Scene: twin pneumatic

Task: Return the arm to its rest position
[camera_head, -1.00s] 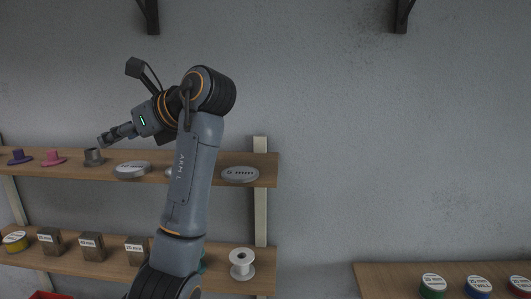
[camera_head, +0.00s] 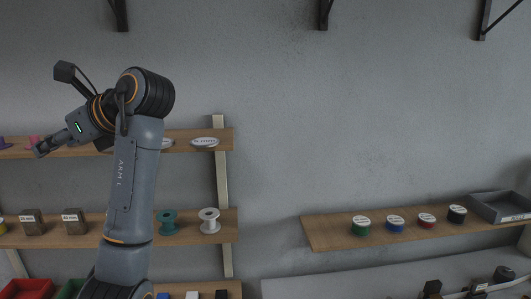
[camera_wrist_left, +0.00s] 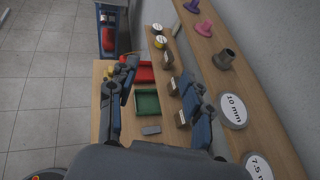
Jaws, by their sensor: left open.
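My left arm (camera_head: 135,185) stands in front of the left shelves in the head view, its upper link upright and its wrist bent to the left. My left gripper (camera_head: 42,149) is at the upper shelf's height in that view, in front of part of the shelf. The left wrist view shows its two fingers (camera_wrist_left: 160,85) spread apart with nothing between them. Bins and a wooden surface show below through the gap. My right arm and gripper are not in view.
The upper left shelf (camera_head: 185,146) holds hat-shaped pieces and round labelled discs. The lower shelf holds metal blocks, a teal spool (camera_head: 167,222) and a white spool (camera_head: 209,221). A right shelf (camera_head: 325,236) carries labelled round pieces and a grey tray (camera_head: 500,207). Bare wall lies between.

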